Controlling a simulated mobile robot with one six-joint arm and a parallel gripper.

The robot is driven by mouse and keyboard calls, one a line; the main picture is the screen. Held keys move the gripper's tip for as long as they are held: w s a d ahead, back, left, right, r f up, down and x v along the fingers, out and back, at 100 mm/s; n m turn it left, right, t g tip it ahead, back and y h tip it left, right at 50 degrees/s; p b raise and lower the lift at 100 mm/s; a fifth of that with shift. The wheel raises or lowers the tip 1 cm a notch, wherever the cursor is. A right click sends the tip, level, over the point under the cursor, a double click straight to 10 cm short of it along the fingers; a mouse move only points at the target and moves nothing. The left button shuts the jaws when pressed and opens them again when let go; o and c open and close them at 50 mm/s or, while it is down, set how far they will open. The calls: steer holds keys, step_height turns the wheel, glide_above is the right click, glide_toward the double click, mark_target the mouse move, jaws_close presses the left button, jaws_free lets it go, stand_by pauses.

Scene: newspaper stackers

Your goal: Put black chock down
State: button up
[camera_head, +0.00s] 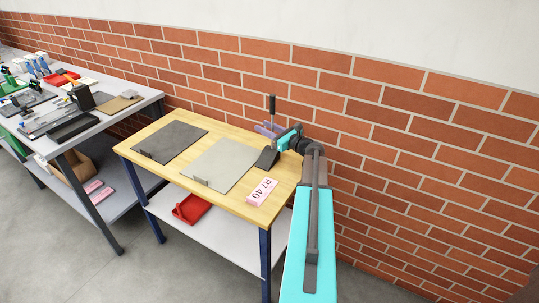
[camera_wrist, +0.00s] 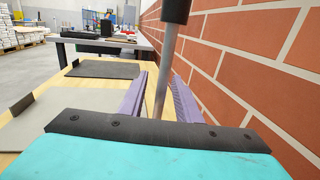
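The black chock (camera_head: 266,158) is a dark wedge at the right end of the wooden table (camera_head: 285,185), near the brick wall. It appears to rest on the tabletop. A thin upright grey rod with a black grip (camera_head: 272,104) rises above it, seemingly its handle. My gripper (camera_head: 268,130) is at the rod, above the wedge. In the wrist view, the purple fingers (camera_wrist: 160,92) stand on either side of the rod, with gaps showing between rod and fingers. The black grip (camera_wrist: 176,10) is at the top there. The wedge is hidden in the wrist view.
A dark mat (camera_head: 170,141) and a light grey mat (camera_head: 221,164) lie on the table. A pink-white sign (camera_head: 262,191) is at its front edge. A red tray (camera_head: 191,209) is on the lower shelf. A cluttered grey table (camera_head: 140,92) stands left. The brick wall (camera_head: 420,140) is close behind.

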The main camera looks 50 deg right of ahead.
stand_by(0.5)
jaws_close()
steer(key=shift+r, duration=0.1)
stand_by(1.2)
